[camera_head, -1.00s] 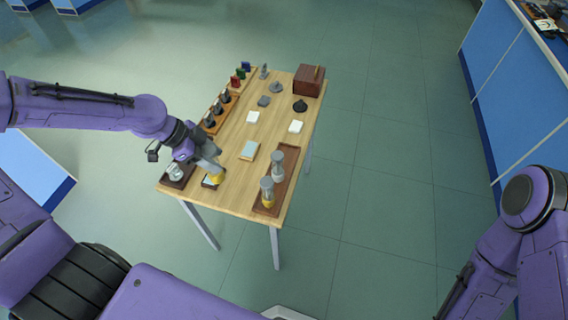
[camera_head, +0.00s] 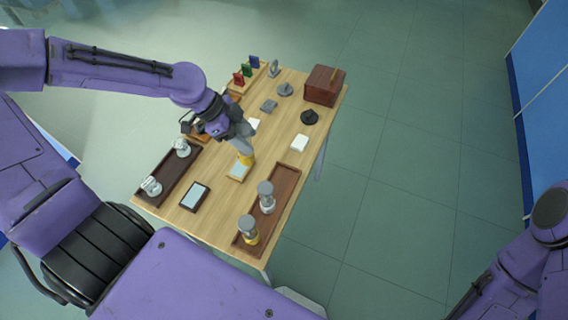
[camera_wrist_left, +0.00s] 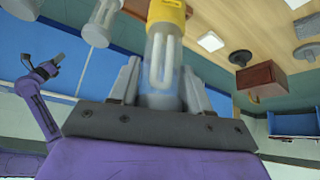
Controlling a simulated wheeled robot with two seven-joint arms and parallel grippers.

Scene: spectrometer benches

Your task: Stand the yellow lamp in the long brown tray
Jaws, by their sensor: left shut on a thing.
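My left gripper (camera_head: 240,140) is shut on the yellow lamp (camera_head: 246,158), above the middle of the table. In the left wrist view the lamp (camera_wrist_left: 162,60) has a clear glass tube between the fingers and a yellow end pointing away from the gripper. The long brown tray (camera_head: 287,180) lies along the table's right side. The left gripper is left of this tray. My right gripper (camera_wrist_left: 32,62) is small in the left wrist view; its jaws are unclear.
A darker tray (camera_head: 168,172) with two white items lies at the left. A dark-framed pad (camera_head: 194,197) and a light pad (camera_head: 236,175) lie between the trays. A brown box (camera_head: 324,86), a black round piece (camera_head: 309,117) and a white block (camera_head: 299,143) are farther back.

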